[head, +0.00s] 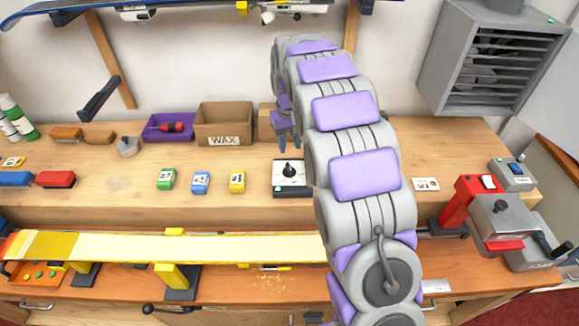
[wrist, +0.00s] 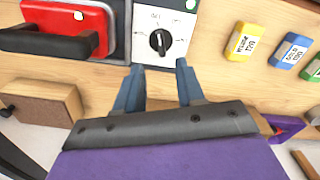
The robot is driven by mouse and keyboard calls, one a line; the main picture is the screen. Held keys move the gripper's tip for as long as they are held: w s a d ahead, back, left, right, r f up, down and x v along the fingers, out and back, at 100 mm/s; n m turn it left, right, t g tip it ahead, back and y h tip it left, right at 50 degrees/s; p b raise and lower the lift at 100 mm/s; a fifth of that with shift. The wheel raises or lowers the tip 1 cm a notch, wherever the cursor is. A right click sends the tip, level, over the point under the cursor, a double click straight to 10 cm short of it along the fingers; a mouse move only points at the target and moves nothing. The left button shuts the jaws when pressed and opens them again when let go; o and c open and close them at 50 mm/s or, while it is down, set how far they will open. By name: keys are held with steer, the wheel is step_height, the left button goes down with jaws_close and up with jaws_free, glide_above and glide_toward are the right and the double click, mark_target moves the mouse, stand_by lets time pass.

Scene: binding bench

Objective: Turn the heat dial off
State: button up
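The heat dial is a black knob (wrist: 160,42) on a white-faced control box with dark sides (head: 290,178). It sits on the bench in the head view, left of my arm. The knob carries a pale line running roughly up and down in the wrist view; the small lettering around it is hard to read. My gripper (wrist: 158,88) is open and empty, its two blue-grey fingers apart, with the knob beyond the gap and not touched. In the head view my gripper (head: 289,143) hangs just behind the control box, partly hidden by my arm.
Yellow (head: 237,181), blue (head: 201,183) and green (head: 166,179) wax blocks stand left of the box. A red item with a black handle (wrist: 62,30) lies beside it in the wrist view. Behind are a WAX box (head: 224,125) and purple tray (head: 160,134). A yellow ski (head: 200,246) spans the front.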

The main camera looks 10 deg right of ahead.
mark_target(289, 167)
step_height(289, 167, down, 9)
steer(key=shift+f+b, duration=0.15)
steer(key=shift+b, duration=0.75)
jaws_close()
